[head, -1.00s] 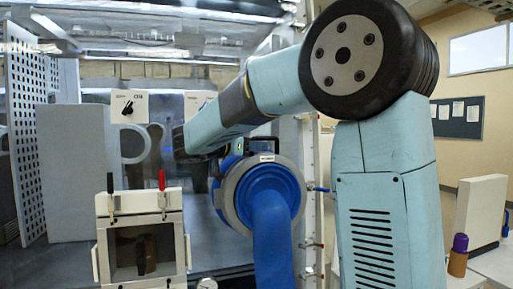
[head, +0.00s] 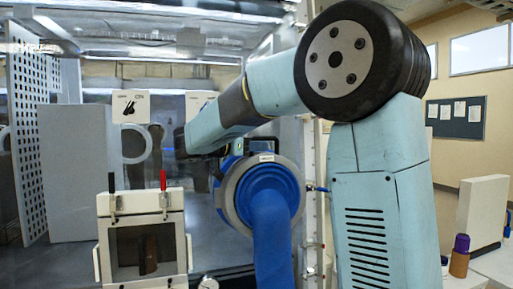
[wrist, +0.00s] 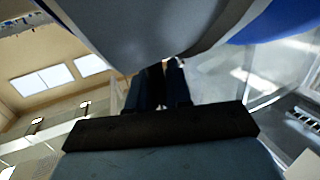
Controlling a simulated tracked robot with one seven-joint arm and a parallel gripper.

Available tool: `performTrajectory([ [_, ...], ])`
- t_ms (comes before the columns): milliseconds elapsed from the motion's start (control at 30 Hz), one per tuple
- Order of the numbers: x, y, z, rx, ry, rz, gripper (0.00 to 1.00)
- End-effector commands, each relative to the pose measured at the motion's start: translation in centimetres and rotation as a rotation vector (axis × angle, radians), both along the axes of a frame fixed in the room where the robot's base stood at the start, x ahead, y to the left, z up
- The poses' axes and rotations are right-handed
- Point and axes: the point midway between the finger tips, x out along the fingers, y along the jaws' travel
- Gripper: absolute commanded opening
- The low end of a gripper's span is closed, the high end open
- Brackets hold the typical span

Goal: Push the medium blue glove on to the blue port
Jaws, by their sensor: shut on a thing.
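The medium blue glove (head: 270,232) hangs sleeve-down from a wide grey ring (head: 227,192) at the centre of the head view. Blue shows around and behind the ring, but I cannot tell the port from the glove there, or whether ring and port touch. In the wrist view the grey ring (wrist: 150,22) fills the top, with blue (wrist: 275,22) beyond it. My gripper (wrist: 161,70) reaches up to the ring and is shut on the glove at its rim. The fingertips are partly hidden by the ring, and in the head view my arm hides the grip.
A pale box with a dark window and red-handled clamp (head: 142,240) stands left of the glove. A tall grey panel (head: 75,170) and perforated sheet (head: 25,140) are farther left. A purple-capped bottle (head: 460,256) stands at the right.

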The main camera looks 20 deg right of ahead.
Motion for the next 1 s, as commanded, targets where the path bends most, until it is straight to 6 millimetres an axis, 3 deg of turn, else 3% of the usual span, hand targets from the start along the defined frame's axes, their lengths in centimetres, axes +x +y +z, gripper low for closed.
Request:
performTrajectory([
  [1000,1.5,0.0,-0.1,-0.001,0.000,0.000,0.00],
])
